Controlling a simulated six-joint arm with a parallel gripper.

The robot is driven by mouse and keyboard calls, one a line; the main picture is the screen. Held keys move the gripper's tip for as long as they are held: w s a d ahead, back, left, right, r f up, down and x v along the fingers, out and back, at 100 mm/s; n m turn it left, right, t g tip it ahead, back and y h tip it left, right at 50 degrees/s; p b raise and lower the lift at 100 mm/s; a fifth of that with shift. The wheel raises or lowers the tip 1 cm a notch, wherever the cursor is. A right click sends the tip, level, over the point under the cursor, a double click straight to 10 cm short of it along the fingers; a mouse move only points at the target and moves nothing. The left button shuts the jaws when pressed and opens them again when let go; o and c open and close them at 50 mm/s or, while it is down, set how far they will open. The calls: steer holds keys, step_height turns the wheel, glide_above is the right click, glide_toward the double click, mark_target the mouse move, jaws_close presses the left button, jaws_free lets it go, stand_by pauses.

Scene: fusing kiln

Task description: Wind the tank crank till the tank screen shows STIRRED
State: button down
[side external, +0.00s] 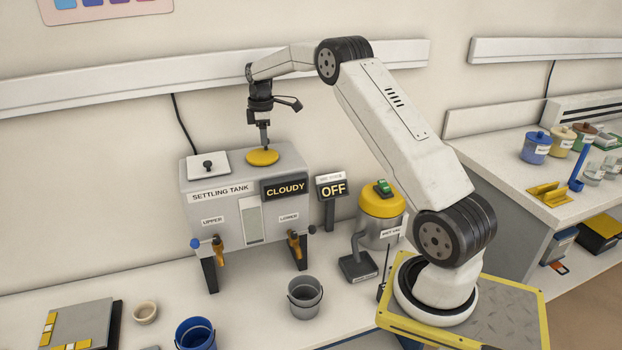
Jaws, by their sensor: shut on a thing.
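The settling tank (225,215) is a grey box on the bench against the wall. Its screen (286,187) reads CLOUDY. The tank crank (262,157) is a yellow disc on the right of the tank's top. My gripper (265,147) points straight down over the crank and is shut on it; the crank's grip is mostly hidden by the jaws. A white lid (209,165) with a black knob lies on the left of the tank's top.
A sign (333,190) reading OFF stands right of the tank, near a yellow-topped canister (381,215). A grey bucket (304,297) and a blue bucket (195,334) stand in front. Two taps, UPPER (217,249) and LOWER (295,245), project from the tank's front.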

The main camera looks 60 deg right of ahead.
steer(key=shift+w+r+n, duration=0.1)
steer(key=shift+n, duration=0.2)
steer(key=shift+c, duration=2.2)
jaws_free()
steer(key=shift+r, duration=3.9)
